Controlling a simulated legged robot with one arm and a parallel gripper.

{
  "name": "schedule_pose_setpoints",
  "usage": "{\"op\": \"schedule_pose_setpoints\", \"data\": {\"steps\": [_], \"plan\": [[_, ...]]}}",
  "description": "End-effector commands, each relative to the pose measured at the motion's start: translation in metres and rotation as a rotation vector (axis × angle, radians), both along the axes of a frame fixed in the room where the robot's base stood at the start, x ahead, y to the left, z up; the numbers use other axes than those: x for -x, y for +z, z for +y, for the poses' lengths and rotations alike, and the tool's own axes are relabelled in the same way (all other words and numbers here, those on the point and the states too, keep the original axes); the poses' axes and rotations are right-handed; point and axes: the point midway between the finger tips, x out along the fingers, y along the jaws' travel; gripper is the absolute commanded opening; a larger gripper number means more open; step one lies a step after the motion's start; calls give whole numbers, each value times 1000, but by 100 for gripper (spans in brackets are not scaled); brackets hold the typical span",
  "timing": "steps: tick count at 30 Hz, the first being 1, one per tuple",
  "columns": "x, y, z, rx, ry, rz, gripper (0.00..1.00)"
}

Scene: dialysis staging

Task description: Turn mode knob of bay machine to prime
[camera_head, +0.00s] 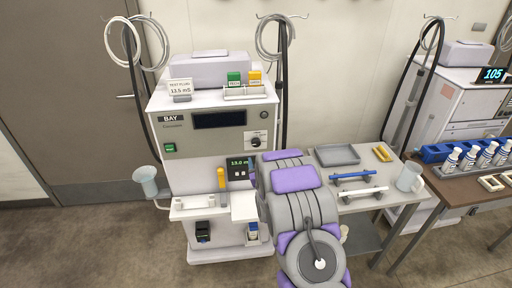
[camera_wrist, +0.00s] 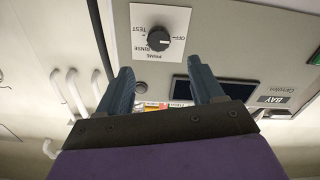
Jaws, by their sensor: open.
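The bay machine (camera_head: 210,145) stands at centre left in the head view, with a BAY label on its front. Its mode knob (camera_head: 256,141) is a small black dial on a white plate. In the wrist view the picture is upside down, and the round black knob (camera_wrist: 158,39) is ringed by OFF, TEST, RINSE and PRIME; its light mark seems to face OFF. My gripper (camera_wrist: 164,80) is open and empty, its two blue-grey fingers apart, with the knob beyond and between them, not touched.
A side table (camera_head: 360,199) at right holds a grey tray and handles. Open floor lies in front left.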

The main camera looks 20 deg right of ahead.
Motion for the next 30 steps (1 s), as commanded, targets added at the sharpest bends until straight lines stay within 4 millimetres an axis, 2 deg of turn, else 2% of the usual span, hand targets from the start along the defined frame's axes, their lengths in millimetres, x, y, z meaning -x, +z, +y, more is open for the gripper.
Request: {"op": "schedule_pose_setpoints", "data": {"steps": [9, 18, 24, 30], "plan": [[-44, 0, -13, 1, 0, -3, 67], [-80, -2, -23, -1, 0, 2, 67], [-95, 1, -27, 1, 1, -3, 67], [-99, 0, -29, -1, 0, 2, 67]]}}
